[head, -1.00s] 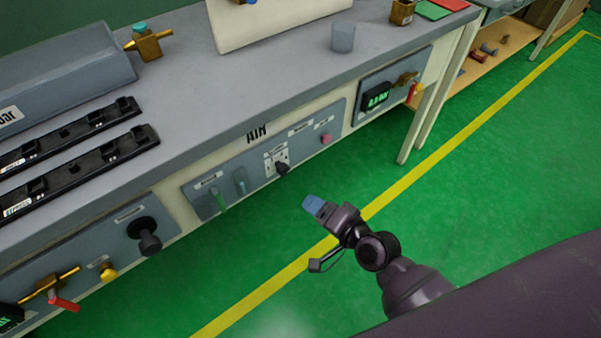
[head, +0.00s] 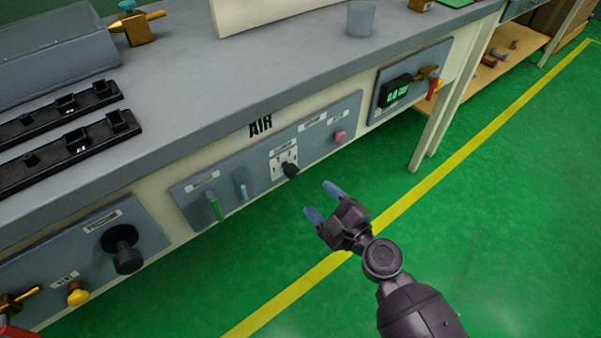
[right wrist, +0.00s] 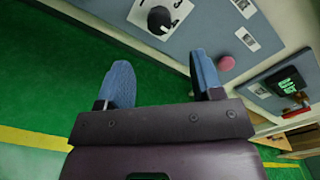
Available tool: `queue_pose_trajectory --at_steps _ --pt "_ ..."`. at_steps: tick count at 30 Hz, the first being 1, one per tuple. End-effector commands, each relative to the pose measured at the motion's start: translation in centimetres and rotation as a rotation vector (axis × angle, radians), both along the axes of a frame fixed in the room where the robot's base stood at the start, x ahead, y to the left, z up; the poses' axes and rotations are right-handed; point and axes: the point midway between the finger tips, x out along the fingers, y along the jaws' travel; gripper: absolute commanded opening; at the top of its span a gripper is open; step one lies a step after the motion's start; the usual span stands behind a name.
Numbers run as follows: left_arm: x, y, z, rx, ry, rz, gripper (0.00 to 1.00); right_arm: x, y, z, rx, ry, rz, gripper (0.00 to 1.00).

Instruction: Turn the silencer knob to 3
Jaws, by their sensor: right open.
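The silencer knob is the small black knob (head: 290,170) on a white numbered plate (head: 279,161), in the middle of the grey AIR panel on the bench front. In the right wrist view the black knob (right wrist: 160,20) is at the top, with the numbers on its white plate (right wrist: 181,8) partly visible. My right gripper (head: 322,202) is open and empty, in front of and a little to the right of the knob, apart from it. In the right wrist view its two blue fingers (right wrist: 162,82) are spread. My left gripper is out of view.
A larger black knob (head: 127,257) is on the left panel. A green display (head: 397,91) is at right. The green floor is clear.

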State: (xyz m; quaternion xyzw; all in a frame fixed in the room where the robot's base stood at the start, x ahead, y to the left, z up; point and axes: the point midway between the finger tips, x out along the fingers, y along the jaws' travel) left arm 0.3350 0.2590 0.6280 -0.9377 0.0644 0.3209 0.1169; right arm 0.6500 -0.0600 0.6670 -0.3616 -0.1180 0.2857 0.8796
Motion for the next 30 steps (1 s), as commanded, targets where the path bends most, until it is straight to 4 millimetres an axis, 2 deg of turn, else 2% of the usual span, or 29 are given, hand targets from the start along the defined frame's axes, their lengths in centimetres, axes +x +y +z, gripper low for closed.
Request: queue_pose_trajectory --at_steps 15,21,30 --pt "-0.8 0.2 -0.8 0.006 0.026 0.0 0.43 6.4 4.8 0.0 -0.003 -0.001 0.001 0.6" --pt "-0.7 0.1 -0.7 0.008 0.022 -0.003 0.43 7.8 5.7 0.0 -0.004 -0.001 0.0 0.6" --pt "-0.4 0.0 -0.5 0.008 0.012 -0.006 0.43 8.1 5.9 0.1 -0.004 -0.002 -0.001 0.6"
